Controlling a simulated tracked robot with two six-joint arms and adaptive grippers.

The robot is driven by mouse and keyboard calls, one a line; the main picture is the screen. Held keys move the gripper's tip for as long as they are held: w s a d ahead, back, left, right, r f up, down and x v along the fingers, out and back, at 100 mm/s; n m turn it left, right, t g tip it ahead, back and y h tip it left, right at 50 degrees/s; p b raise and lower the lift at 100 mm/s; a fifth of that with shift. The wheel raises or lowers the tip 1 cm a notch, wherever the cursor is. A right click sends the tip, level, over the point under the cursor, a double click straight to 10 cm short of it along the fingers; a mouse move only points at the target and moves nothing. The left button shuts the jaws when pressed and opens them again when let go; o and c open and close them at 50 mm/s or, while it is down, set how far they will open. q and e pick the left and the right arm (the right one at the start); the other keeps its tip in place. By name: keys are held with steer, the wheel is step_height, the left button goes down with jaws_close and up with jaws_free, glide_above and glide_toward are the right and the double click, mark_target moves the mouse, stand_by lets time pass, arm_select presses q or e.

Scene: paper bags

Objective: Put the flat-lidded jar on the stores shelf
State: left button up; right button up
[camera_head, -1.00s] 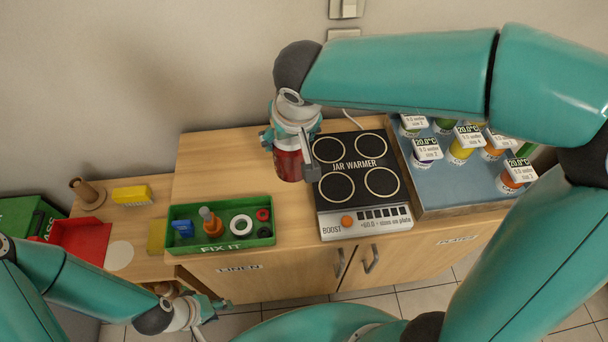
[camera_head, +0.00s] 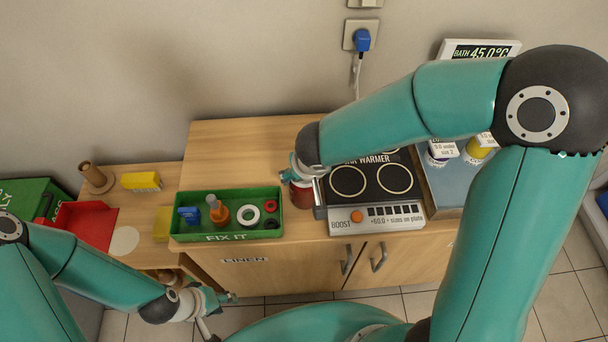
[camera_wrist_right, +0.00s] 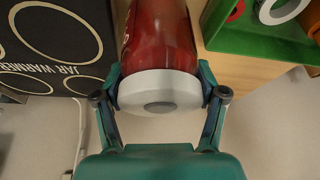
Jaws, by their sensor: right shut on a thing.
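A red jar (camera_head: 301,196) with a pale lid is in my right gripper (camera_head: 302,175), over the counter between the jar warmer and the green tray. In the right wrist view the jar (camera_wrist_right: 160,38) is seen lid-end first, and the right gripper (camera_wrist_right: 160,95) is shut on it around the lid (camera_wrist_right: 160,88). The lid is white with a grey disc in the middle. Whether the jar touches the counter I cannot tell. My left gripper (camera_head: 219,311) is open and empty in front of the counter. No shelf marked stores is readable in these views.
The jar warmer (camera_head: 375,218) is close on the jar's right. The green FIX IT tray (camera_head: 186,236) with small parts is on its left. A lower table (camera_head: 135,203) at left holds a red tray (camera_head: 88,227) and a yellow block (camera_head: 141,181). The counter behind the tray is clear.

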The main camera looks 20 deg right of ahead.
steer(key=shift+f, duration=0.15)
steer(key=shift+f, duration=0.1)
steer(key=o, duration=1.8)
steer(key=shift+c, duration=0.2)
